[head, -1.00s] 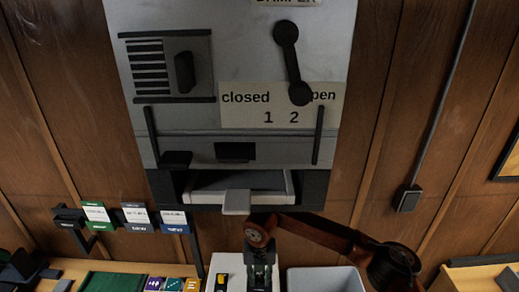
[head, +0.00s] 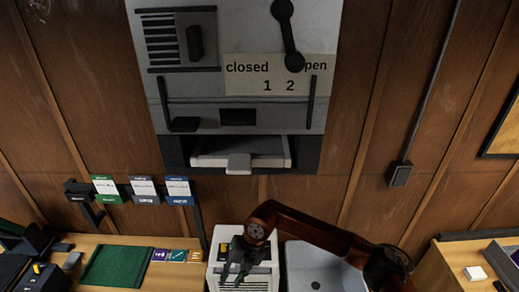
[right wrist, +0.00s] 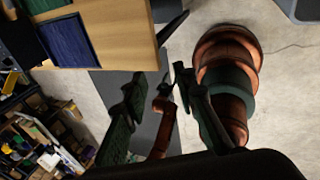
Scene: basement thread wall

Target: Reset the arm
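My right gripper (head: 236,262) is at the lower middle of the head view, at the end of my dark red arm, in front of the white slotted box. In the right wrist view its two dark fingers (right wrist: 160,90) stand apart, with nothing clearly held between them. Beyond the fingers, a small dark red link with dark parts shows; it may be my left arm, but its gripper cannot be made out. No left gripper shows in the head view.
A grey wall cabinet (head: 240,110) with a lever and a tray stands behind. The white slotted box (head: 262,270) and a grey bin (head: 310,268) are near my right arm. A green mat (head: 115,266) lies on the wooden table (head: 160,279).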

